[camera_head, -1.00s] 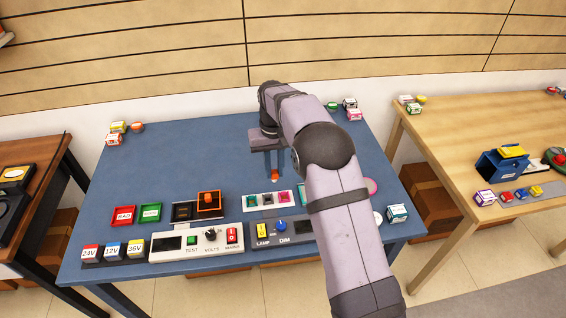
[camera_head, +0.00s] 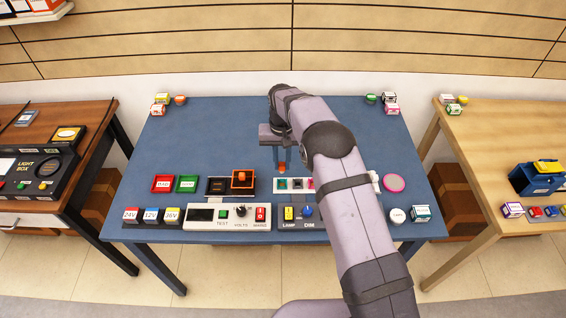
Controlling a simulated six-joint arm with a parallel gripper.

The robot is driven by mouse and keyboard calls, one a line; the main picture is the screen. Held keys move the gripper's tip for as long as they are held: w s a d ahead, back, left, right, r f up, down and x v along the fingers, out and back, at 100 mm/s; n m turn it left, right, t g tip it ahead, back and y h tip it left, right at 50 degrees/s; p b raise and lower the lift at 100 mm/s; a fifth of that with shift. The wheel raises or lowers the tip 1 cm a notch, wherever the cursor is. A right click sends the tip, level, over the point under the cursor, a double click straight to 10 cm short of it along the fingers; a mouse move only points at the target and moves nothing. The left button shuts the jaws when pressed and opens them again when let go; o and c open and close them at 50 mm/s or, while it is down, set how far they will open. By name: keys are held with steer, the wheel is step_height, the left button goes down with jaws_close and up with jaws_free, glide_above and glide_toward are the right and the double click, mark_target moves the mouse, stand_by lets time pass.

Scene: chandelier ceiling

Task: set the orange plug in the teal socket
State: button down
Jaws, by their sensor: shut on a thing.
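My gripper (camera_head: 282,160) points down over the blue table and is shut on the small orange plug (camera_head: 281,168), which shows as an orange bit between the fingertips. A white socket strip (camera_head: 289,190) lies just in front of it. The teal socket (camera_head: 282,184) is at the strip's left end, with a dark socket and a pink socket to its right. In this view the plug appears straight above the teal socket, apart from it. The plug's height and lower end are too small to judge. My arm hides the strip's right end.
A control panel (camera_head: 229,218) with knobs and switches runs along the front. A pink disc (camera_head: 393,182) lies right of my arm. The table's back is mostly clear.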

mark_target(282, 170)
steer(key=shift+f+b, duration=1.55)
steer(key=shift+f, duration=0.85)
steer(key=shift+f+b, duration=0.8)
steer(key=shift+f, duration=0.3)
stand_by(1.1)
steer(key=c, duration=1.2)
jaws_free()
steer(key=shift+o, duration=0.2)
steer(key=shift+r, duration=0.1)
steer(key=shift+r+p, duration=2.35)
steer(key=shift+r, duration=1.35)
